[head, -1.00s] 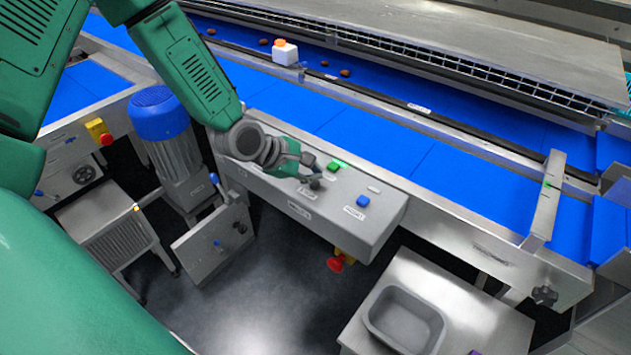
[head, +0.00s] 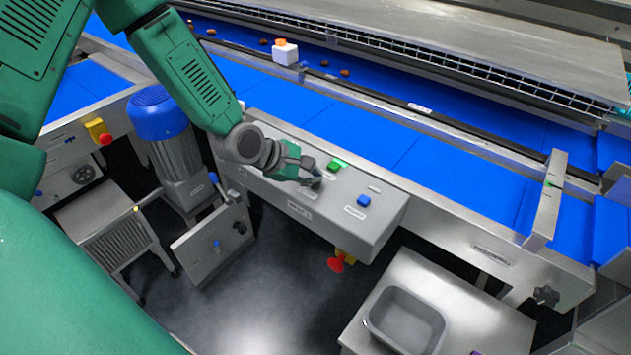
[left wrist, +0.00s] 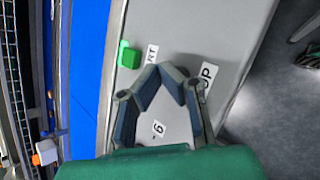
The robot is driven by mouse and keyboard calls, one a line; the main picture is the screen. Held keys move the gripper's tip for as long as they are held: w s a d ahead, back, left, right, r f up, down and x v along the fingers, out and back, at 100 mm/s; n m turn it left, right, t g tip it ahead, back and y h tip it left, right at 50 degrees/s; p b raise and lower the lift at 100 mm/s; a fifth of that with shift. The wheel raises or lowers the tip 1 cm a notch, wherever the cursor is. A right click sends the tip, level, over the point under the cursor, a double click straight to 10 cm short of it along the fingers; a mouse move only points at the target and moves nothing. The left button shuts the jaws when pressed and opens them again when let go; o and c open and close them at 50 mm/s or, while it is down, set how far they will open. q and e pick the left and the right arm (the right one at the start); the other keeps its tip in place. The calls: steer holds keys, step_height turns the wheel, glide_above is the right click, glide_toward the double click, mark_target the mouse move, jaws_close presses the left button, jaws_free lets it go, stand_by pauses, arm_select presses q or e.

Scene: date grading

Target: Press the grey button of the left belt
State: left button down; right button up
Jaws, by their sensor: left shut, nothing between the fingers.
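The control box (head: 385,225) of the belt has a sloped grey top with a green button (head: 338,165) and a blue button (head: 363,201). My left gripper (head: 315,180) is shut and empty over this top, to the left of the green button. In the left wrist view its fingertips (left wrist: 178,72) meet over the panel, between a label ending in "RT" and one ending in "OP". The green button (left wrist: 129,56) stands apart from them. I cannot make out a grey button; the fingers may hide it. Contact with the panel cannot be told. My right gripper is not in view.
A red emergency knob (head: 336,263) juts out below the box front. A grey tub (head: 405,320) stands on a steel table at the lower right.

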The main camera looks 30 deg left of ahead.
arm_select(q)
steer(key=shift+f, duration=0.25)
steer(key=shift+r, duration=0.15)
steer(key=shift+r+p, duration=0.7)
steer(key=shift+r, duration=0.05)
step_height(320, 180, up, 5)
steer(key=p, duration=0.4)
steer(key=shift+r, duration=0.1)
stand_by(0.4)
stand_by(0.4)
